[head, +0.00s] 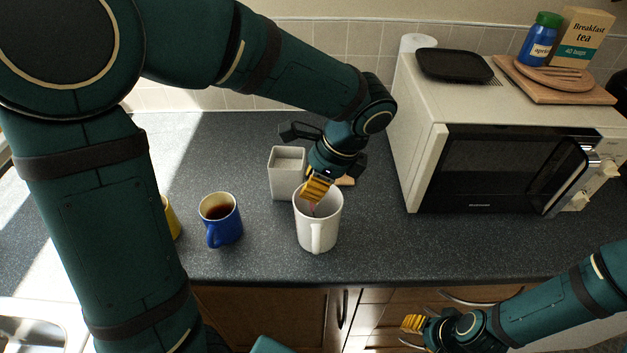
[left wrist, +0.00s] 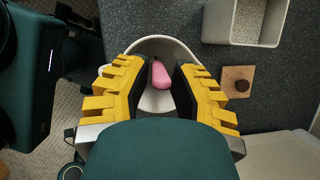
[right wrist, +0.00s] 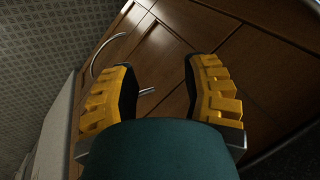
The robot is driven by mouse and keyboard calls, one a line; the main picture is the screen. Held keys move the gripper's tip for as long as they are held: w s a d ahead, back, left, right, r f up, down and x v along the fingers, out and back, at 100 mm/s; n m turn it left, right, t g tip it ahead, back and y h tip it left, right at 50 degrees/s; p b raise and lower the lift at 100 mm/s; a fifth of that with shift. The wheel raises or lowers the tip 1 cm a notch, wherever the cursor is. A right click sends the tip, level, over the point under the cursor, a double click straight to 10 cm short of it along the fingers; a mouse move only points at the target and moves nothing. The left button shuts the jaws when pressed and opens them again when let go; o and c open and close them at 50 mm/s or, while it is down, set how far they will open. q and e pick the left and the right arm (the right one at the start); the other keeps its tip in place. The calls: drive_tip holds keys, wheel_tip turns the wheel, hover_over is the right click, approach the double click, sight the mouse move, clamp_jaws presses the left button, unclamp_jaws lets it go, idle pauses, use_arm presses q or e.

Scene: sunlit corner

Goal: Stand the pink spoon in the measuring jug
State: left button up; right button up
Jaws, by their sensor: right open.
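The measuring jug (head: 331,226) is white and stands upright on the dark worktop, its handle towards me. Its rim also shows in the left wrist view (left wrist: 141,45). My left gripper (head: 311,200) points down into the jug's mouth. A bit of pink shows inside the jug in the head view (head: 311,209). The spoon's lower end is hidden. My right gripper (head: 408,325) is open and empty, low in front of the cupboard doors, also in the right wrist view (right wrist: 158,75).
A pale square container (head: 284,181) stands just behind the jug. A small wooden block (left wrist: 237,83) lies beside it. A blue mug (head: 228,232) with dark drink is left of the jug, and a yellow mug (head: 173,219) further left. A microwave (head: 421,137) stands to the right.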

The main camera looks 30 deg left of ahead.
use_arm(q)
drive_tip(key=shift+o, duration=0.4)
drive_tip(key=shift+r, duration=0.1)
drive_tip(key=shift+r, duration=0.2)
drive_tip(key=p+v, duration=0.2)
drive_tip(key=v, duration=0.9)
drive_tip(key=shift+d+r+p, duration=0.3)
drive_tip(key=shift+r, duration=0.05)
